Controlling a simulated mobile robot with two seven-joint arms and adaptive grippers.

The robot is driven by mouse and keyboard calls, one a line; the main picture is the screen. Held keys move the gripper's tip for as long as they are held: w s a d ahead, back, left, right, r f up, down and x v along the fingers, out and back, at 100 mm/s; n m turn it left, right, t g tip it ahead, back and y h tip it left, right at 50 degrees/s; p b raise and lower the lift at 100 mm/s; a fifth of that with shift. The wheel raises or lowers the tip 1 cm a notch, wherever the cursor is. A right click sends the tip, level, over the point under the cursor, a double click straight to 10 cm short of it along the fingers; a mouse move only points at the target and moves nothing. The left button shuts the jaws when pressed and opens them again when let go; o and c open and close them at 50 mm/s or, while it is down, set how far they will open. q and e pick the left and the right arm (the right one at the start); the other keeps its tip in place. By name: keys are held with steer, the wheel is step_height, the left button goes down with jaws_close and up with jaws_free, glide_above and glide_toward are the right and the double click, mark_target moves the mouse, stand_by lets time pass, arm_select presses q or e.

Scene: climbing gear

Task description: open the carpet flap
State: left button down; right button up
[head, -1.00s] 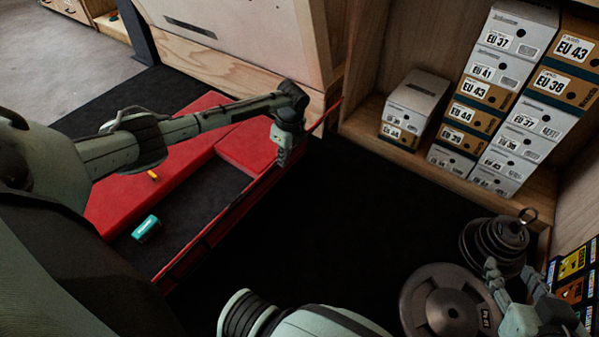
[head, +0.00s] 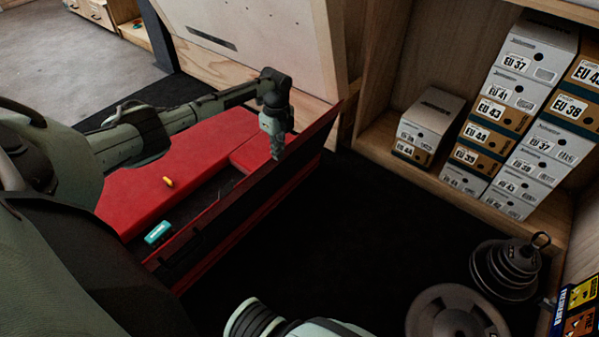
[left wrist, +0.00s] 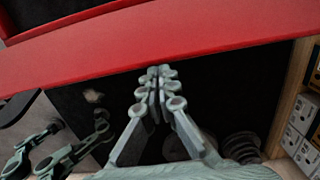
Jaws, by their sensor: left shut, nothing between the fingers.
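My left gripper (head: 277,150) is shut and empty, pointing down by the flap's upper edge. In the left wrist view my left gripper's fingertips (left wrist: 158,73) are together just below a broad red strip (left wrist: 160,45); I cannot tell whether they touch it. My right gripper (left wrist: 80,122) shows at the left of that view with its fingers apart and nothing between them.
Shoe boxes (head: 485,110) stand on a wooden shelf at the right. Weight plates (head: 455,312) lie at the lower right. The dark floor (head: 350,225) between is clear.

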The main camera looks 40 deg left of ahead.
arm_select(q)
step_height(320, 180, up, 11)
steer(key=shift+d, duration=0.15)
steer(key=shift+r, duration=0.1)
